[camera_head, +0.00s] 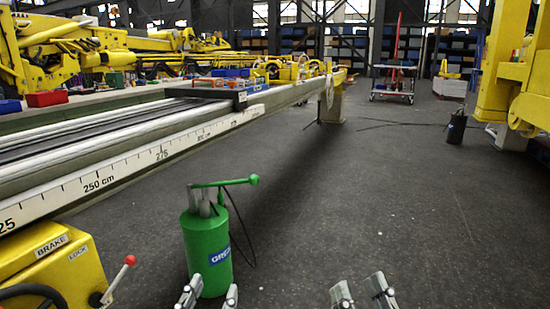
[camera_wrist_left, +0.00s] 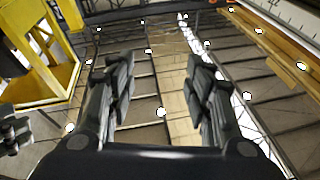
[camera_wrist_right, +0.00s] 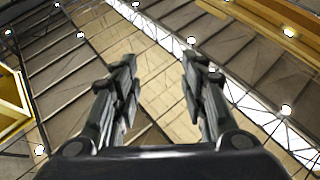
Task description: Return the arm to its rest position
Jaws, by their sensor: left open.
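My left gripper (camera_head: 207,292) shows at the bottom edge of the head view, just in front of the green grease can. Its two fingers stand apart with nothing between them, as the left wrist view (camera_wrist_left: 160,95) also shows. My right gripper (camera_head: 362,293) is at the bottom edge, right of the left one, over the dark floor. Its fingers are apart and empty in the right wrist view (camera_wrist_right: 158,95). Both wrist views look up at the hall's roof beams and lamps. Most of both arms is out of sight.
A green grease can (camera_head: 207,250) with a pump handle stands on the floor. The long boom with a scale (camera_head: 150,155) runs along the left. A yellow brake box (camera_head: 60,265) with a red-knobbed lever is at lower left. The floor (camera_head: 400,200) at centre right is clear.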

